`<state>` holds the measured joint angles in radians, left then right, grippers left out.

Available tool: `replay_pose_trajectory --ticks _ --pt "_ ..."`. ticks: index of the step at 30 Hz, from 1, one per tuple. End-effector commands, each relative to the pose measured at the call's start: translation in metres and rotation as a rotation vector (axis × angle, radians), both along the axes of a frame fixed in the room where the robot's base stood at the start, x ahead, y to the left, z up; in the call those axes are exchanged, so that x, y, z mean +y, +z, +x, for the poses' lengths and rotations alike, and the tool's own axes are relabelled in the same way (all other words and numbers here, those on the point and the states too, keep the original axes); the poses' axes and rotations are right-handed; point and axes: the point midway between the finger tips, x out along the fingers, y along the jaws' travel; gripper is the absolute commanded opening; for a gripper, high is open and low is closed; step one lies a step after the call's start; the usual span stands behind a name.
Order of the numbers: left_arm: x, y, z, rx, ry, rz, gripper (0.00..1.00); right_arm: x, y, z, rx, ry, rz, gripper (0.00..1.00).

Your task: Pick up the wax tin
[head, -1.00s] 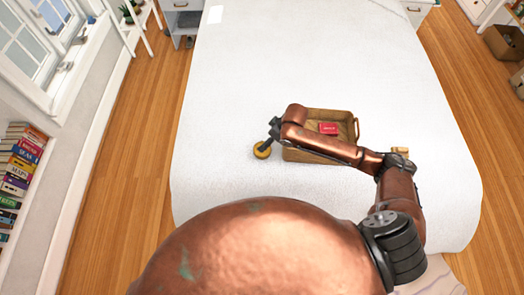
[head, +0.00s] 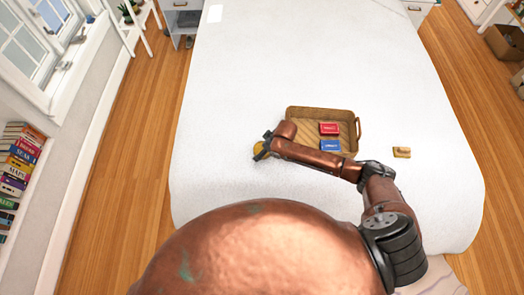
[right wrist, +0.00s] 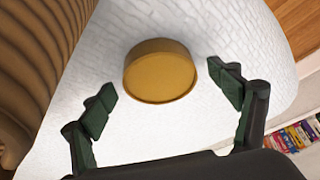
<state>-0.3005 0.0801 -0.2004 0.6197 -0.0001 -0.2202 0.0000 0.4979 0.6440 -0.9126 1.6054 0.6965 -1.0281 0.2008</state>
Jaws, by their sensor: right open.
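The wax tin is a round, yellow-gold tin (right wrist: 160,72) in the right wrist view, lying on the white bed cover between and just beyond my open fingers. In the head view a small yellow edge of the tin (head: 258,153) shows left of the basket, mostly hidden by my right gripper (head: 264,145). In the right wrist view my right gripper (right wrist: 168,94) has its two green-padded fingers spread apart, one on each side of the tin, with nothing held. My left gripper is not in view.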

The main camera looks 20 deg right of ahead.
Motion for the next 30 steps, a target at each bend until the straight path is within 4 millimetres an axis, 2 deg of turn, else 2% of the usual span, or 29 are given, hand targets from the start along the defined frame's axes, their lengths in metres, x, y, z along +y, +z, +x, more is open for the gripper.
replay_pose_trajectory --ticks 6,27,30 --pt "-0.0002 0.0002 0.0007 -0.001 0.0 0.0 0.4 0.0001 -0.0001 0.0004 0.0 0.001 0.0 0.83" --pt "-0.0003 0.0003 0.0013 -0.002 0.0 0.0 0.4 -0.0002 -0.0002 0.0 0.001 0.0 -0.001 0.35" --pt "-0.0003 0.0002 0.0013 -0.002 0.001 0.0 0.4 0.0 0.0005 0.0005 -0.002 0.001 0.0 0.31"
